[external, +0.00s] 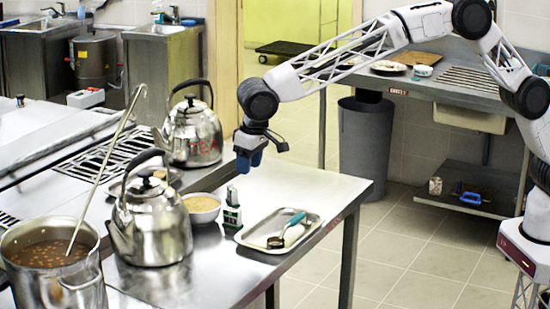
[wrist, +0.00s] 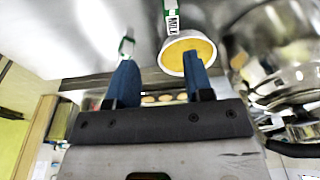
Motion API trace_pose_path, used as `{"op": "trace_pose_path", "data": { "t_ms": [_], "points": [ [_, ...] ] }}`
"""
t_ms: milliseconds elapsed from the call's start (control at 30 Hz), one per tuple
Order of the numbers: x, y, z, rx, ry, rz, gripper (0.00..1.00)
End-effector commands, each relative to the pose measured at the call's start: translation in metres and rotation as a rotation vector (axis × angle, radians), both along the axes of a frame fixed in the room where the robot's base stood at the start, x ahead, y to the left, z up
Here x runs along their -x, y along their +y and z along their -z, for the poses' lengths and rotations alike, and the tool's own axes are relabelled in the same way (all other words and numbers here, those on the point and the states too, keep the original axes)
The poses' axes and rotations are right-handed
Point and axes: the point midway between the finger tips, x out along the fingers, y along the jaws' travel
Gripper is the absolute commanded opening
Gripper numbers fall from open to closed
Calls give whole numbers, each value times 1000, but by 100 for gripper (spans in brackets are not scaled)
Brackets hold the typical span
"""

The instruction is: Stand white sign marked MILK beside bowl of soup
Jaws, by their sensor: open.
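The bowl of soup (external: 203,208), white with tan soup, stands on the steel table right of the near kettle; it also shows in the wrist view (wrist: 187,53). A white sign with green ends, marked MILK (wrist: 172,18), shows at the top of the wrist view, next to the bowl's rim in the picture. A second green-and-white piece (wrist: 126,47) shows left of it. In the external view small green-and-white pieces (external: 232,217) stand right of the bowl; their lettering is unreadable there. My gripper (external: 249,160) is above the table behind them, its blue fingers (wrist: 161,85) apart and empty.
A steel tray (external: 248,243) with a teal-handled scoop lies at the table's right front. Two steel kettles (external: 150,225), (external: 192,140) stand left of and behind the bowl. A stockpot (external: 80,285) with a ladle is at front left. The table's right back is clear.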

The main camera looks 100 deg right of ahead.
Motion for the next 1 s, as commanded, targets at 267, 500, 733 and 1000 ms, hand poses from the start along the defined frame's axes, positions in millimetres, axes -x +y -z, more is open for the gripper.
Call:
{"op": "trace_pose_path", "data": {
  "t_ms": [267,500,733,1000],
  "points": [
    [62,6,-51,-1,-6,-68,47],
    [120,11,-88,0,-11,-131,47],
    [179,15,-117,1,-16,-191,47],
    [251,20,-143,2,-22,-260,47]
  ]
}}
